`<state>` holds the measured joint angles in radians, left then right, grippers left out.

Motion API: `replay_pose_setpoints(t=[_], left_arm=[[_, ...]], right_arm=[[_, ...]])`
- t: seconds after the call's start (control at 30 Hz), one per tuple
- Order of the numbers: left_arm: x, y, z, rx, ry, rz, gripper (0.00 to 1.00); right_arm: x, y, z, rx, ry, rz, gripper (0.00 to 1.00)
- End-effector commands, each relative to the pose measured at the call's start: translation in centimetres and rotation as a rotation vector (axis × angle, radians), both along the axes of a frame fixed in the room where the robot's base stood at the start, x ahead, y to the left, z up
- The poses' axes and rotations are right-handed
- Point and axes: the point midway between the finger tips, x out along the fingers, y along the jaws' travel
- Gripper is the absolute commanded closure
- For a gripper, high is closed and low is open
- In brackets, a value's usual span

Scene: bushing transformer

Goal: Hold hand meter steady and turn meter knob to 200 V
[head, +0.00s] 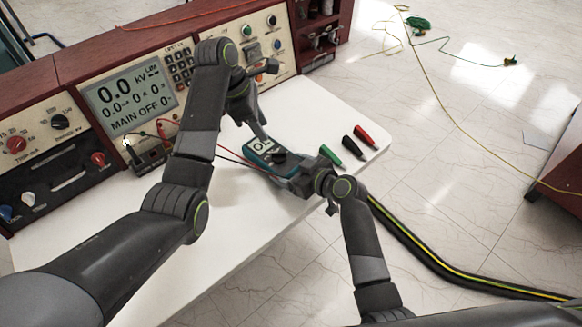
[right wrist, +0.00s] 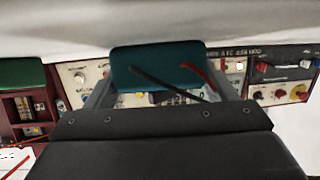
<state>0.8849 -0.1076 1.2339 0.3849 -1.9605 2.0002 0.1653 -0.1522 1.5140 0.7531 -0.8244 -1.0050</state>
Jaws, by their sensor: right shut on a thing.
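The teal hand meter (head: 259,145) is over the white table, tilted, its small grey screen facing up. My right gripper (head: 287,170) is shut on the meter's near end. In the right wrist view the meter's teal end (right wrist: 160,57) sits between the two fingers, with a black and a red lead at it. A dark knob (head: 279,158) shows on the meter's face, partly hidden by my right gripper; its setting is unreadable. My left gripper (head: 262,131) points down just above the screen end, apart from the knob. Its jaw gap is unclear.
A test console (head: 130,95) with a lit display stands behind the table (head: 215,210). Green (head: 330,154), black (head: 351,146) and red (head: 365,135) clamps lie right of the meter. Red and black leads run left to the console. A thick cable crosses the floor.

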Motion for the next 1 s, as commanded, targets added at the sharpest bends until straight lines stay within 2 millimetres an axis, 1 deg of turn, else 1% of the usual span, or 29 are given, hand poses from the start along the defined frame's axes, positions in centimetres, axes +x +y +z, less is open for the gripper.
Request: replay_pose_setpoints(t=[0.07,0.27,0.37,0.47,0.57,0.8,0.9,1.0], left_arm=[[0.0,0.1,0.1,-0.001,0.000,-0.001,0.66],[0.3,1.3,1.9,-0.034,-0.001,-0.036,0.66],[0.3,1.4,2.0,-0.044,0.002,-0.046,0.66],[0.2,1.0,1.1,-0.044,0.006,-0.048,0.66],[0.1,0.3,-0.4,-0.045,0.007,-0.048,0.66],[0.0,-1.6,-5.0,-0.044,0.007,-0.048,0.66],[-0.1,-2.2,-6.5,-0.043,0.006,-0.048,0.66],[0.0,-2.7,-7.7,-0.043,0.004,-0.047,0.66]], right_arm=[[0.0,0.0,0.0,0.000,0.000,0.000,0.58],[0.0,0.0,0.0,0.001,0.001,0.000,0.58],[0.0,0.0,0.0,0.001,0.001,0.000,0.58],[0.0,0.0,0.0,0.000,0.000,0.000,0.58],[0.0,0.0,0.0,0.000,0.000,0.000,0.58],[0.0,0.0,0.0,0.000,0.000,0.000,0.58],[0.0,0.0,0.0,0.000,0.000,0.000,0.58],[0.0,0.0,0.0,0.000,0.000,0.000,0.58]])
